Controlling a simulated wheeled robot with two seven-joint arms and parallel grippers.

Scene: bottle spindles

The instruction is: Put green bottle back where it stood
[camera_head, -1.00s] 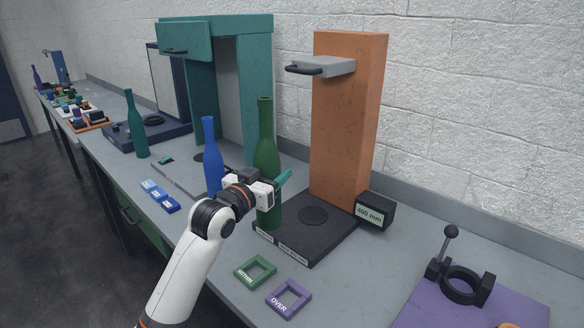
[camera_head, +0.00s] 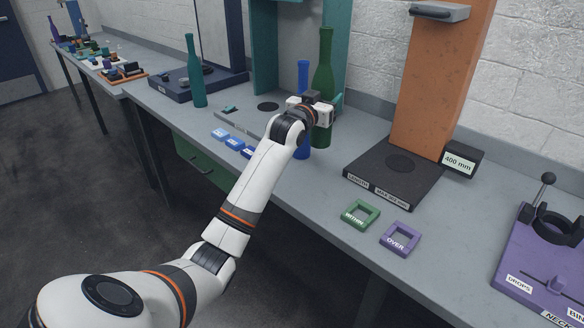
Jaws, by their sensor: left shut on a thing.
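The green bottle (camera_head: 323,75) is upright beside the teal frame, and its lower part shows below my gripper. My left gripper (camera_head: 329,107) is shut on its body. I cannot tell whether its base touches the bench. A blue bottle (camera_head: 303,73) stands just left of it, partly hidden behind my wrist, its lower end showing below. I cannot tell whether the two bottles touch. A slimmer teal-green bottle (camera_head: 195,75) stands apart, farther left on the bench. My right gripper is not in view.
The black base (camera_head: 395,182) of the orange column (camera_head: 440,85) is empty, with a 400 mm sign (camera_head: 461,159) beside it. Green (camera_head: 359,214) and purple (camera_head: 399,238) square frames lie in front. Small blue blocks (camera_head: 222,134) lie left of my arm. A purple fixture (camera_head: 535,265) stands at right.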

